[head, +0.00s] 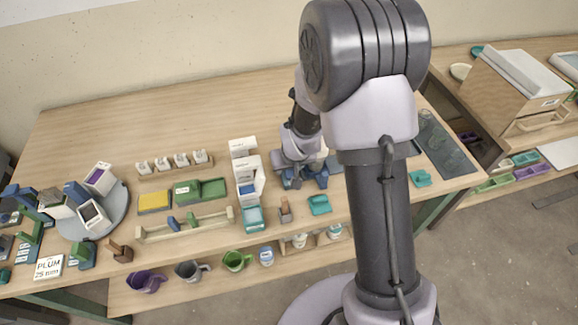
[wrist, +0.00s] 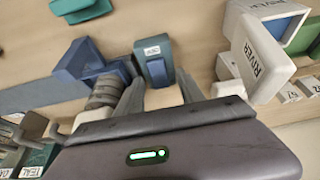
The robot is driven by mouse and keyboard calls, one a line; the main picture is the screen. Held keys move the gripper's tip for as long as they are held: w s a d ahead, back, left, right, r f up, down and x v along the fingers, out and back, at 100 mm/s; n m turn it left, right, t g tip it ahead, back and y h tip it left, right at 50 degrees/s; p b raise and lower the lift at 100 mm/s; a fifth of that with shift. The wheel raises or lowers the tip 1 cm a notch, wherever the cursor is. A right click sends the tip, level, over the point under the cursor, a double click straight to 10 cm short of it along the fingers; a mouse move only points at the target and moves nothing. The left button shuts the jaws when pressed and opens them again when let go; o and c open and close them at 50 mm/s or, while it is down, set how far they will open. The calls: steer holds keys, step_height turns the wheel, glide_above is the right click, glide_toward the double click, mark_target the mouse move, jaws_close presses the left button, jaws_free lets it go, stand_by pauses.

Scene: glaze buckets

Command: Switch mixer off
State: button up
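I cannot tell for certain which thing is the mixer, and no switch is clearly legible. My gripper (wrist: 158,82) is open in the wrist view, its two grey fingers apart. A dark blue block with a small white label (wrist: 155,62) stands just beyond and between the fingertips; I cannot tell whether they touch it. Another blue angular piece (wrist: 100,72) is to its left, with grey stacked rings (wrist: 105,95) close by. In the head view my gripper (head: 304,172) is low over the table, beside blue parts (head: 320,178), and my arm hides part of the area.
A white container marked RIVER (wrist: 262,62) stands right of the fingers. White containers (head: 246,170) are left of the gripper in the head view. Teal pieces (head: 319,204) lie near the table's front edge. The back left of the wooden table (head: 150,110) is clear.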

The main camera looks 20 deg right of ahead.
steer(key=p+v, duration=0.5)
steer(key=v, duration=1.2)
steer(key=shift+r+p, duration=0.2)
steer(key=shift+p, duration=0.2)
steer(key=shift+s, duration=0.1)
steer(key=s+a+r+m+y+b, duration=0.1)
steer(key=s+a+r+m+b, duration=0.1)
steer(key=s+r, duration=0.4)
steer(key=s+a+r+m+t+y+b, duration=0.1)
steer(key=s+a+r+m+b, duration=0.1)
steer(key=s+r, duration=0.5)
steer(key=s, duration=0.5)
steer(key=shift+s, duration=0.25)
